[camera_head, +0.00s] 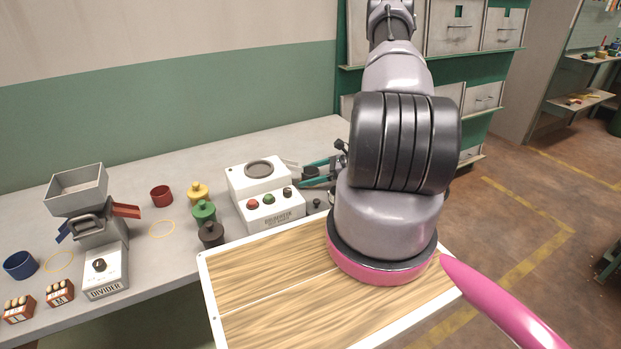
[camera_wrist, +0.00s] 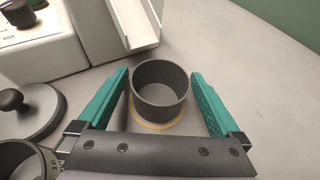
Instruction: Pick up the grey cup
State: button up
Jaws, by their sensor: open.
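The grey cup (camera_wrist: 160,102) stands upright and empty inside a thin orange ring on the grey bench, in the middle of the wrist view. My gripper (camera_wrist: 160,76) is open, with one teal finger to the left of the cup and the other to the right. Small gaps show between the fingers and the cup wall. In the head view my gripper (camera_head: 304,172) shows as teal fingers beside the white button box, partly behind my arm. I cannot make out the grey cup there.
In the wrist view a white chute (camera_wrist: 130,32) stands just behind the cup. A grey knobbed lid (camera_wrist: 38,112) lies left of my gripper. The white button box (camera_head: 262,190), coloured knobbed weights (camera_head: 203,210) and a divider hopper (camera_head: 80,190) stand on the bench. Bench right of the cup is clear.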

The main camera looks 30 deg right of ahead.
jog(key=c, duration=1.3)
